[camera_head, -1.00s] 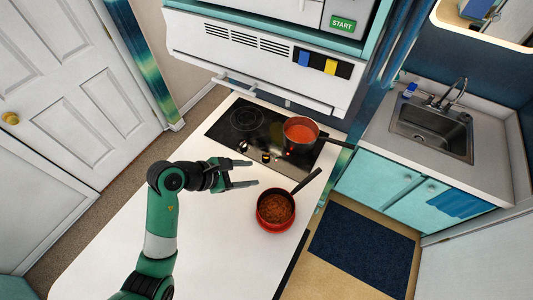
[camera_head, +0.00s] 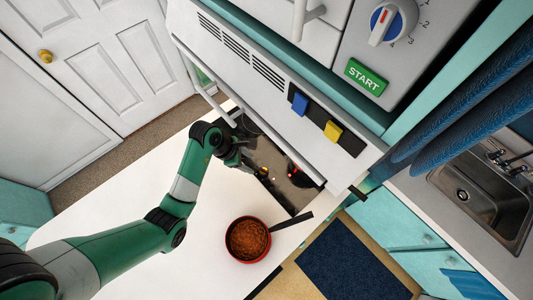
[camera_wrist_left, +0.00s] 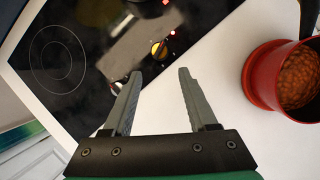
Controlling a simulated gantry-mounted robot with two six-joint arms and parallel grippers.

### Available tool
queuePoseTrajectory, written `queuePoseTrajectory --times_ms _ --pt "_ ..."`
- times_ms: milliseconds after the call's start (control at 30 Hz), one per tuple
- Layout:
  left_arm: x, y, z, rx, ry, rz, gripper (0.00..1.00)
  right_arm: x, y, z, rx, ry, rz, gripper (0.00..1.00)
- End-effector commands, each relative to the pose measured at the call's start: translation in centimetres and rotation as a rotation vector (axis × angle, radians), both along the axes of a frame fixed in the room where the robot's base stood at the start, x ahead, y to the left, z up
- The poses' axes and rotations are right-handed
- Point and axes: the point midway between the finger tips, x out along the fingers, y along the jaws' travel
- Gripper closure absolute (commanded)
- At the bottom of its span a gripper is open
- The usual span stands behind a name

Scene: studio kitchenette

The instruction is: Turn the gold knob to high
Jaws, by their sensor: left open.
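The gold knob (camera_wrist_left: 159,49) sits on the front strip of the black stove (camera_wrist_left: 60,85), just beyond and between my left fingertips in the left wrist view. In the head view the knob (camera_head: 262,171) is small, close to my left gripper (camera_head: 249,164). My left gripper (camera_wrist_left: 159,73) is open, with nothing between its fingers. A second, silvery knob (camera_wrist_left: 117,87) is partly hidden by the left-hand finger. The gold knob's exact setting is too small to read. My right gripper is not in view.
A red pot of brown food (camera_head: 247,240) stands on the white counter (camera_head: 100,200), right of my left gripper in the wrist view (camera_wrist_left: 262,80).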

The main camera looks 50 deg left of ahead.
Motion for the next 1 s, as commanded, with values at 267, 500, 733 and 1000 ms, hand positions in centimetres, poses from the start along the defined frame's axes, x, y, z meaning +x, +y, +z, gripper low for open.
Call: queuePoseTrajectory --times_ms 267,500,733,1000 --pt "1.7 -1.1 -5.1 -0.001 0.002 -0.002 0.42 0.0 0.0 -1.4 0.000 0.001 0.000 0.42" --pt "3.3 -1.9 -9.3 0.001 0.000 -0.002 0.42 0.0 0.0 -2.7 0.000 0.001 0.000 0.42" --pt "3.8 -2.1 -10.3 0.001 -0.002 -0.001 0.42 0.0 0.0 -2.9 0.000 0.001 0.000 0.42" --pt "3.8 -2.1 -10.2 0.001 -0.002 -0.001 0.60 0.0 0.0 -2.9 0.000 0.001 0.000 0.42"
